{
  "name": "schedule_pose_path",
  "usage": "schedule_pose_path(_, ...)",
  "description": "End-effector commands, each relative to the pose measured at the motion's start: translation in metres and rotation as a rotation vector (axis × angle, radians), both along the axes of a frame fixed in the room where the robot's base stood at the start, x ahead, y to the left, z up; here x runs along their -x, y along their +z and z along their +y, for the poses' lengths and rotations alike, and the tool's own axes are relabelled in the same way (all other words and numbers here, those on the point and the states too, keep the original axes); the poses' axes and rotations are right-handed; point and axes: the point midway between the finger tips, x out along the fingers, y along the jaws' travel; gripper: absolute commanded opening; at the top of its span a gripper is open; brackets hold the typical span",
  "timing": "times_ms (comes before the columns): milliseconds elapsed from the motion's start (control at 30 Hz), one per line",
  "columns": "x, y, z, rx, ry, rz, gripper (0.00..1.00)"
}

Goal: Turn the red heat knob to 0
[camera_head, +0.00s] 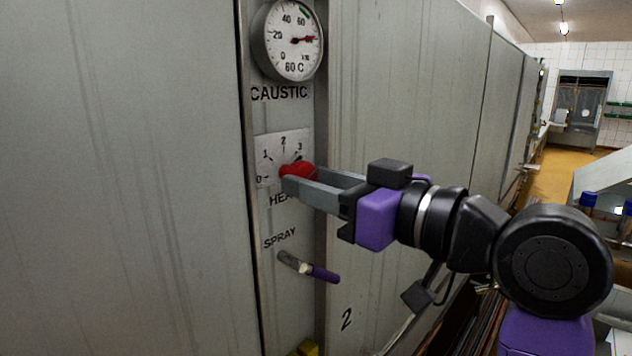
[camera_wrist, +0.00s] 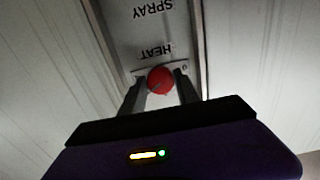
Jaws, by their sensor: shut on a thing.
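The red heat knob (camera_head: 297,170) sits on a white dial plate (camera_head: 268,147) marked 0, 1, 2 and 3 in the head view. Its dark pointer appears to lie toward the 3, though the fingers partly cover the knob. My gripper (camera_head: 300,183) comes from the right with its grey fingers shut on the knob. In the wrist view, the red knob (camera_wrist: 160,80) is between the two fingers (camera_wrist: 160,92), with the upside-down HEAT label beside it.
A CAUSTIC gauge (camera_head: 289,40) is above the dial plate. A spray lever with a purple handle (camera_head: 322,273) is below it. Flat grey metal panels (camera_head: 150,180) flank the control strip. An aisle with a yellow floor (camera_head: 560,185) opens at the back right.

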Motion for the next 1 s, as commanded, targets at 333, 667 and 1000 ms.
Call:
schedule_pose_path(333, -0.0002, -0.0016, -0.0009, 0.031, -0.001, -0.041, 0.00)
schedule_pose_path(667, -0.0005, -0.0036, -0.0016, 0.172, -0.002, -0.224, 0.00)
schedule_pose_path(1000, -0.0010, -0.0032, -0.0020, 0.372, -0.003, -0.479, 0.00)
